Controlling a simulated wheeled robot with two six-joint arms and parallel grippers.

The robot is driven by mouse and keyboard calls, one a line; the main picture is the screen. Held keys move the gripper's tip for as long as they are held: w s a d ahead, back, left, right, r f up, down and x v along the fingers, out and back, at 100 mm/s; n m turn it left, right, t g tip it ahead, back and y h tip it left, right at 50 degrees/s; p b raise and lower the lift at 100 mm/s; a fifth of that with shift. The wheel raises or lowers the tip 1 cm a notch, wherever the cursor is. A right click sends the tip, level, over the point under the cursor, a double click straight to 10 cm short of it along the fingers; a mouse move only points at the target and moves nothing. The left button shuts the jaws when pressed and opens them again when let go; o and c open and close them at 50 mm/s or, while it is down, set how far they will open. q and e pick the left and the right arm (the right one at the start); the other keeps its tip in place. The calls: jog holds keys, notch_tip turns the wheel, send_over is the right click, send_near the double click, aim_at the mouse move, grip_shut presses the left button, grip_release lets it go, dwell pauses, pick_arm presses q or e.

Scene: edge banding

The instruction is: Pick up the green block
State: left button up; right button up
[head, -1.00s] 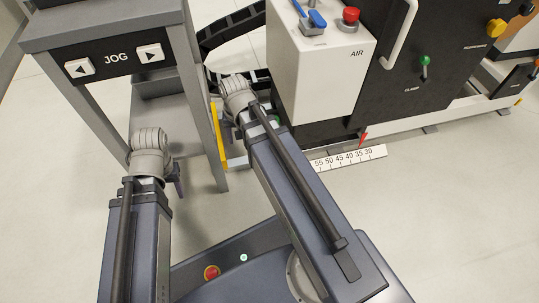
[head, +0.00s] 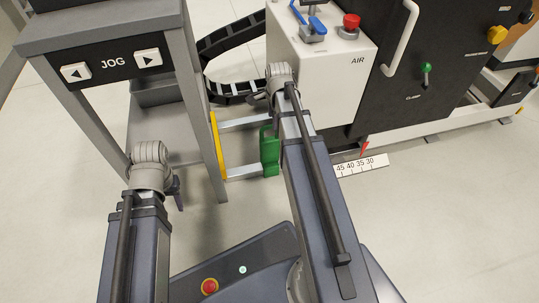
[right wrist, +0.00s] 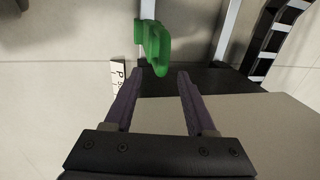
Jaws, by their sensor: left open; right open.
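The green block (head: 270,152) is attached to or resting against the ends of two grey rails in the head view, just left of my right forearm, which may hide part of it. In the right wrist view the green block (right wrist: 154,44) stands beyond the fingertips, near the middle. My right gripper (right wrist: 161,78) is open with nothing between its purple fingers.
A grey stand with a JOG panel (head: 112,62) is at the left. A yellow bar (head: 219,145) joins the rails. A white AIR box (head: 335,85) is close to my right wrist. A black cable chain (head: 232,92) curves behind. A numbered scale (head: 362,166) lies right of my right arm.

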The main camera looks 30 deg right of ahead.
aim_at(271, 126)
jog(key=shift+w+f+b, duration=0.35)
jog(key=shift+f+b, duration=0.7)
jog(key=shift+f, duration=0.1)
jog(key=shift+w+f+b, duration=0.3)
jog(key=shift+f+b, duration=0.75)
jog(key=shift+f, duration=0.15)
jog(key=shift+w+f+b, duration=0.35)
jog(key=shift+f+b, duration=0.7)
jog(key=shift+f, duration=0.1)
jog(key=shift+r, duration=0.1)
jog(key=shift+c, duration=0.2)
grip_shut()
